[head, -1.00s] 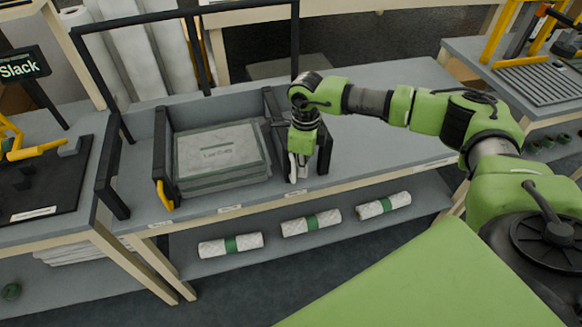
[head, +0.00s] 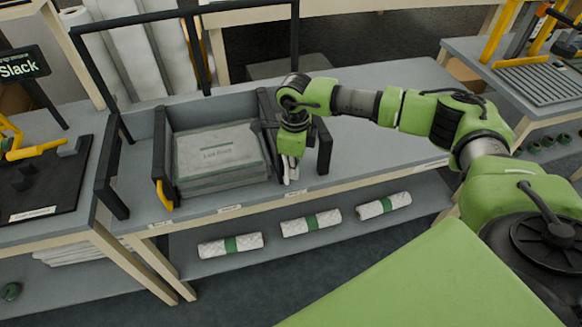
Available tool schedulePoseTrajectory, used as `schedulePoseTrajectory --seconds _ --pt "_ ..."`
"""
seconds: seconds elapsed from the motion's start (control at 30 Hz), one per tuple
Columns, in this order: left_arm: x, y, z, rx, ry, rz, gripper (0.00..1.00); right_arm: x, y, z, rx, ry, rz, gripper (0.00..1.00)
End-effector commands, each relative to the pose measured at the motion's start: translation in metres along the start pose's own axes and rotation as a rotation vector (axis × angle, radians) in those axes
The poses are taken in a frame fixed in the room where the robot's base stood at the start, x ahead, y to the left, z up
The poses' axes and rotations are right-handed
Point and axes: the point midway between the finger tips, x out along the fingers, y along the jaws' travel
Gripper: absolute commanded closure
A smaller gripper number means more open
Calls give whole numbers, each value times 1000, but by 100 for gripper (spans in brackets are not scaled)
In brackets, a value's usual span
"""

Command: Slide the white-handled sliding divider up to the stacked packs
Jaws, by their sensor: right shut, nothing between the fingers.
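The packs (head: 218,157) lie stacked between dark side walls on the bench, with a printed label on top. The dark sliding divider (head: 264,112) stands upright along the right side of the stack. It is very close to the packs; I cannot tell whether it touches them. My right gripper (head: 291,166) points down at the divider's front right side, shut and empty. Small white parts show at its fingertips, probably the divider's white handle, largely hidden by the gripper. My left gripper is out of view.
A black post (head: 323,150) stands just right of my gripper. The bench top (head: 375,140) farther right is clear. Several wrapped rolls (head: 311,222) lie on the shelf below. A yellow-marked dark wall (head: 161,170) bounds the packs on the left.

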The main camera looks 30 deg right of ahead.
Motion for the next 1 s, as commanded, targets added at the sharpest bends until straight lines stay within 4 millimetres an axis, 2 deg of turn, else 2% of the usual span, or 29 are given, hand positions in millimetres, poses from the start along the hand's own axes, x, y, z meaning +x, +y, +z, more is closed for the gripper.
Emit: schedulePoseTrajectory --seconds 0.73,1.0 --pt "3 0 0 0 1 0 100 0 10 18 -1 -3 0 100" --pt "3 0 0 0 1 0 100 0 6 12 0 -1 0 100"
